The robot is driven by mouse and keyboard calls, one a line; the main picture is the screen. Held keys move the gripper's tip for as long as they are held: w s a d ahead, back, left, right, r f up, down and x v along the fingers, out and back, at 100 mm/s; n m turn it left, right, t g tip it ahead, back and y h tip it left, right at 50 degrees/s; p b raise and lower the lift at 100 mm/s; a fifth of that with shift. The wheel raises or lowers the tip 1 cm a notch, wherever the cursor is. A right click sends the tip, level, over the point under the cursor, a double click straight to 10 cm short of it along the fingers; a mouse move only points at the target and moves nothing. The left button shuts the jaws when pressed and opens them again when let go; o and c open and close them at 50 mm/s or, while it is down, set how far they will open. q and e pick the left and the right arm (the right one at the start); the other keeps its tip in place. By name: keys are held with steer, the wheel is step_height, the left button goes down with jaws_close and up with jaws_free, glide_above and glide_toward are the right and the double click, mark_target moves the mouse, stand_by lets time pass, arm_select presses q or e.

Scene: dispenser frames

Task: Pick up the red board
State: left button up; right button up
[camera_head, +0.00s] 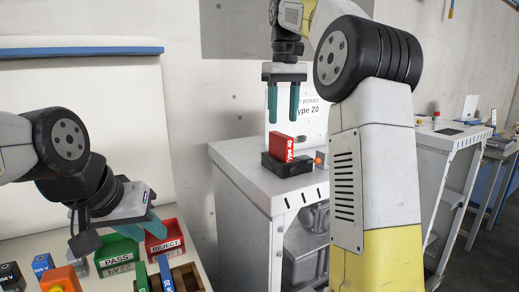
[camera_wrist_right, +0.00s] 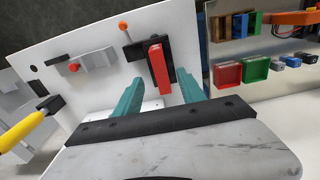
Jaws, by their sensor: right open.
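The red board (camera_head: 280,147) stands upright in a black holder (camera_head: 290,167) on top of a white cabinet. My right gripper (camera_head: 283,118) is open above the board, fingers pointing down, with a visible gap between fingertips and board. In the right wrist view the red board (camera_wrist_right: 158,70) appears between the two teal fingers of my right gripper (camera_wrist_right: 159,80), nearer the right finger, and the holder (camera_wrist_right: 149,67) shows beside it.
A green PASS bin (camera_head: 117,260) and a red REJECT bin (camera_head: 164,243) sit on the left table, with small blue and grey boxes and a wooden rack (camera_head: 187,278). An orange knob (camera_head: 319,158) stands close to the holder. The cabinet top (camera_head: 243,157) left of it is clear.

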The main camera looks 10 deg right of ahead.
mark_target(281, 134)
steer(key=shift+w+a+f, duration=0.1)
steer(key=shift+w+a, duration=0.05)
steer(key=shift+w, duration=0.2)
steer(key=shift+f, duration=3.75)
jaws_close()
